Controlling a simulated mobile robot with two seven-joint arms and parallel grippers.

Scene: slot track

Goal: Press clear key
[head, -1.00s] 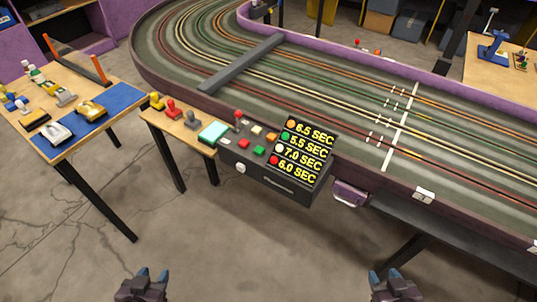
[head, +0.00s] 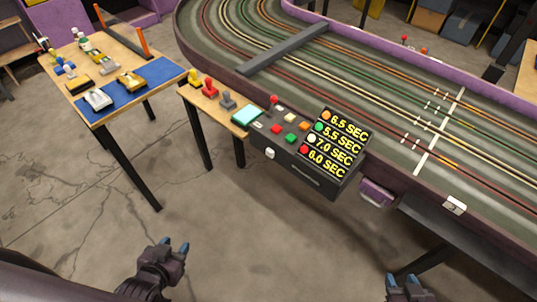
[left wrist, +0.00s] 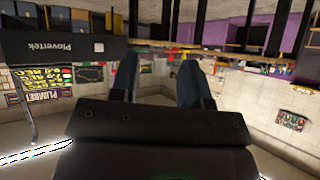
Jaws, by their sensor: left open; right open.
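I see a red key (head: 275,129), a green key (head: 290,139), an orange key (head: 304,126) and a cream key (head: 290,118). Any key lettering is too small to read, so I cannot tell which is clear. My left gripper (head: 174,246) is open and empty, below and left of the box, well apart from it. Its open fingers (left wrist: 158,78) also show in the left wrist view. My right gripper (head: 401,281) is open at the bottom edge.
The box's display (head: 338,137) shows several times. The slot track (head: 400,110) lies behind. A table with toy cars (head: 98,99) stands left. Floor between grippers and box is clear.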

